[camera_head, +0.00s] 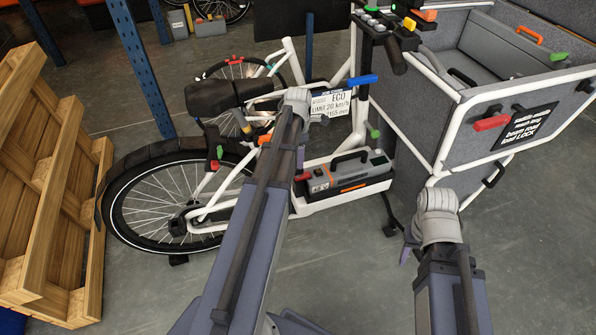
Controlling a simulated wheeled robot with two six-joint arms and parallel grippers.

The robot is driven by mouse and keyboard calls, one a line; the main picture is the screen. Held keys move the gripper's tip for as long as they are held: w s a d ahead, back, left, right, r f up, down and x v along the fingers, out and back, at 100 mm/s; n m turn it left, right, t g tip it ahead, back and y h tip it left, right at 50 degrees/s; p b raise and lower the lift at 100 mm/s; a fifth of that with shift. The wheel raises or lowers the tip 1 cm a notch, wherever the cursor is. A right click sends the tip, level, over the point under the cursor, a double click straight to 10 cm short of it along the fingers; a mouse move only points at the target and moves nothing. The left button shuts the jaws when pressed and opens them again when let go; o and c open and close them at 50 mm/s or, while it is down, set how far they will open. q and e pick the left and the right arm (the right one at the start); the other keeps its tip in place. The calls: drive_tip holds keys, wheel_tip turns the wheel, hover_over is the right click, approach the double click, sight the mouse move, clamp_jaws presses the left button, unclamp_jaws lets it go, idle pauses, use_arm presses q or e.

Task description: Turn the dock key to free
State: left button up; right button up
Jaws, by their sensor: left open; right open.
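The cargo bike's battery (345,173), grey with a black handle and orange marks, sits in a white dock tray (340,196) low on the frame.
The cargo box (510,120) with a red handle (491,123) is at right. Wooden pallets (45,190) stand at left. The floor at lower right is clear.

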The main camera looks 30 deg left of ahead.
sight(302, 173)
use_arm(q)
wheel_tip(302, 173, down, 5)
drive_tip(key=b, duration=0.4)
drive_tip(key=shift+c, duration=0.3)
clamp_jaws()
